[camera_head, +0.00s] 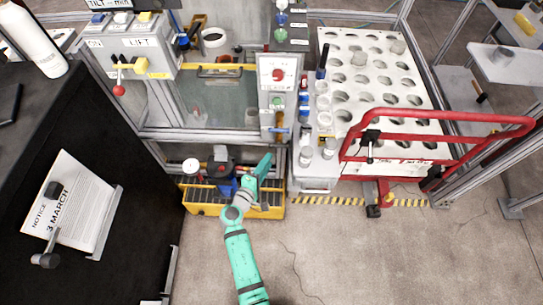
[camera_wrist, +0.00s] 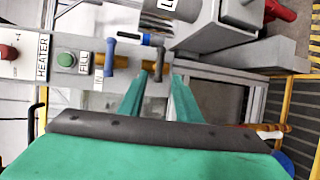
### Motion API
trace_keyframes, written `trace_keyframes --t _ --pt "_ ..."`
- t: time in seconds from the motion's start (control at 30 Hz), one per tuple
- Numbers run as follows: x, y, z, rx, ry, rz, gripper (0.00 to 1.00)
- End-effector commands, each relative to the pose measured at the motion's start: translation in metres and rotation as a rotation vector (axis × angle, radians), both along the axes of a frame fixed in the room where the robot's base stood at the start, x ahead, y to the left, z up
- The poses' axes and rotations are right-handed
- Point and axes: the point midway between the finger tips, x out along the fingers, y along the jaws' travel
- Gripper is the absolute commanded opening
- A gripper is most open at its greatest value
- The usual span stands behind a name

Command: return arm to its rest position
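My teal arm (camera_head: 244,262) reaches up from the bottom of the head view, bent at a grey joint. My gripper (camera_head: 265,160) is in front of the machine frame, above the yellow-edged grate, just below and left of the control panel. In the wrist view, my gripper's two teal fingers (camera_wrist: 162,78) stand apart with a gap and nothing seen between them. They point toward a panel with yellow fittings and blue-grey levers (camera_wrist: 110,58). A lever end shows just past the fingertips; whether they touch it I cannot tell.
A yellow-edged grate (camera_head: 268,210) with a blue-and-black device (camera_head: 222,174) lies beside my gripper. A panel with a red button (camera_head: 277,75) is above. A white perforated rack (camera_head: 345,45) and red rail (camera_head: 440,112) stand right. Floor at the bottom right is mostly clear.

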Motion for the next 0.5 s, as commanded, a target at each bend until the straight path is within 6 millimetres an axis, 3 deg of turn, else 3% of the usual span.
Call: trace_keyframes --t 0.2,0.5 --pt "-0.016 0.008 0.003 0.000 0.000 0.001 0.31" --pt "-0.017 0.008 0.003 0.000 0.001 0.000 0.31"
